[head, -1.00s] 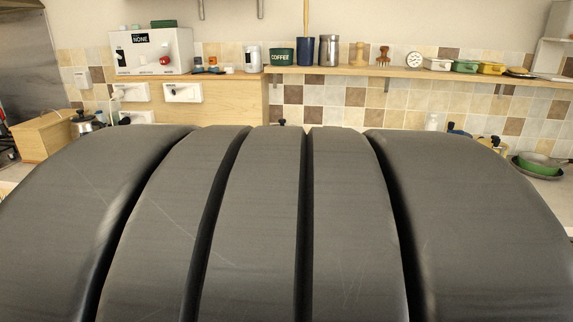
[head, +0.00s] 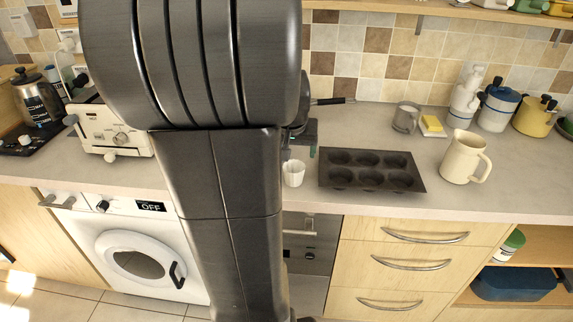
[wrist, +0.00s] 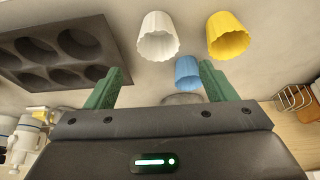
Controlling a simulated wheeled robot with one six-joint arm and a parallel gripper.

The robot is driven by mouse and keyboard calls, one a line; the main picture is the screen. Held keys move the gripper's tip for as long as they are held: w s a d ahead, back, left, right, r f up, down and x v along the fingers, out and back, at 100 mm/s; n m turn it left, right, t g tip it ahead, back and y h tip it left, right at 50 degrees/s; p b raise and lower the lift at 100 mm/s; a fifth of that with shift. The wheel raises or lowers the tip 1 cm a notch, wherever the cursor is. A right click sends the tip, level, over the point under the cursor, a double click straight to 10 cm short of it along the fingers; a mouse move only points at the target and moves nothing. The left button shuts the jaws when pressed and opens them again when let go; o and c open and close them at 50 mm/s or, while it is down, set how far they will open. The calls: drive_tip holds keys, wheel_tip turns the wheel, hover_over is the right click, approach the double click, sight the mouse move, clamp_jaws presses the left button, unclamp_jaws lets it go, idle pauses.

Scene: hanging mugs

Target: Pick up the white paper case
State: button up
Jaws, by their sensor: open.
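The white paper case (wrist: 158,38) is a fluted cup, seen in the wrist view just beyond my gripper's fingertips. My gripper (wrist: 161,74) is open and empty, with its two green fingers apart. In the head view the white paper case (head: 293,173) sits on the counter to the left of the muffin tin. Part of my gripper shows above it, at the right of my arm. A yellow paper case (wrist: 228,36) and a blue paper case (wrist: 187,72) are near the white one in the wrist view; my arm seems to hide them in the head view.
A dark muffin tin (head: 370,184) with empty cups lies right of the white case. A cream jug (head: 464,158), a grey mug (head: 405,117) and butter (head: 432,124) stand further right. A white toaster oven (head: 112,132) stands left. The counter's front edge runs close by.

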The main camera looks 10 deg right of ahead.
approach(294, 170)
drive_tip(key=x, duration=0.2)
drive_tip(key=shift+s+f, duration=0.1)
drive_tip(key=shift+f, duration=0.35)
drive_tip(key=shift+x, duration=2.65)
drive_tip(key=shift+s+f, duration=0.1)
drive_tip(key=shift+s, duration=0.1)
drive_tip(key=c, duration=1.1)
